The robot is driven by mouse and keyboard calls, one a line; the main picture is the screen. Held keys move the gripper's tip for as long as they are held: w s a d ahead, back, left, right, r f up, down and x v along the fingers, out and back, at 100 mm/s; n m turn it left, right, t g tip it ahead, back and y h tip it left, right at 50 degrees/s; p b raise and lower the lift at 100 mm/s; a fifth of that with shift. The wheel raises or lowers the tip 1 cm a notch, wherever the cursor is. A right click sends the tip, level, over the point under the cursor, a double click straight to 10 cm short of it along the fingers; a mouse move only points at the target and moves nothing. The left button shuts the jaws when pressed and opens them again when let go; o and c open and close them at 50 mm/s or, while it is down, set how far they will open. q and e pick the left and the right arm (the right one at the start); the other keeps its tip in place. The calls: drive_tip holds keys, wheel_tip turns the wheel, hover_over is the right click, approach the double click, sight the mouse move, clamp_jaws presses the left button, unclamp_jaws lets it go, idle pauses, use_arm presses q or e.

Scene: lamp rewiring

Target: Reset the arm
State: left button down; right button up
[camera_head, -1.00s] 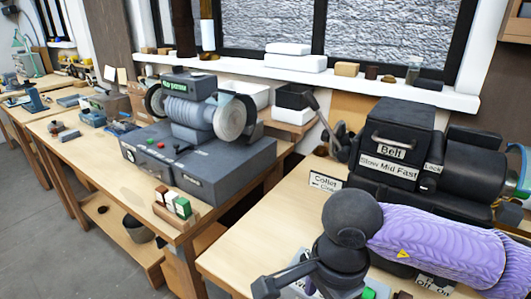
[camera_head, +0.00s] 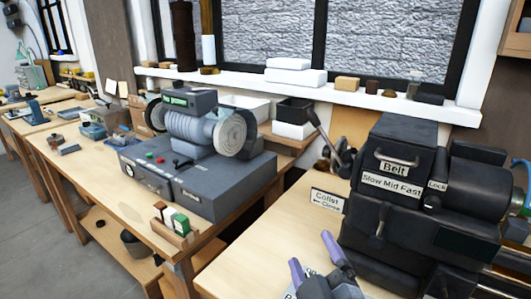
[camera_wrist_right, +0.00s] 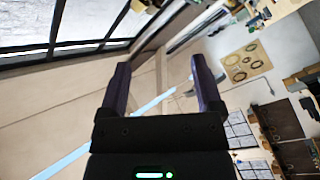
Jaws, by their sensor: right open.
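My right gripper (camera_head: 312,250) shows at the bottom edge of the head view, right of the middle. Its two purple fingers are spread apart and point up, with nothing between them. It is in front of the dark lathe-like machine labelled Belt (camera_head: 395,165), and covers part of a white label below. In the right wrist view my right gripper (camera_wrist_right: 160,68) is also open and empty, with its fingers in front of a tilted view of wall and window. My right forearm is out of the head view. My left gripper is not in view.
A sign reading Collet and Close (camera_head: 327,199) stands by the dark machine. The wooden bench top (camera_head: 250,265) left of my gripper is bare.

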drive_tip(key=s+d+f+m+g+h, duration=0.2)
drive_tip(key=d+f+m+g, duration=0.1)
drive_tip(key=f, duration=0.3)
drive_tip(key=s+d+f+m+g+h, duration=0.2)
drive_tip(key=s+f+m+g, duration=0.15)
drive_tip(key=f, duration=0.25)
drive_tip(key=s+d+f+m+g, duration=0.35)
drive_tip(key=s+f+g, duration=0.65)
drive_tip(key=s, duration=0.4)
drive_tip(key=s+f+b, duration=0.1)
drive_tip(key=s+f, duration=0.2)
drive_tip(key=f, duration=1.7)
drive_tip(key=s+d+f+g, duration=0.1)
drive_tip(key=s+d+f, duration=0.1)
drive_tip(key=s+f, duration=0.7)
drive_tip(key=s, duration=0.3)
drive_tip(key=shift+s+d+f+g+h+b, duration=0.2)
drive_tip(key=shift+f+g+h+b, duration=0.05)
drive_tip(key=shift+g+h+b, duration=0.1)
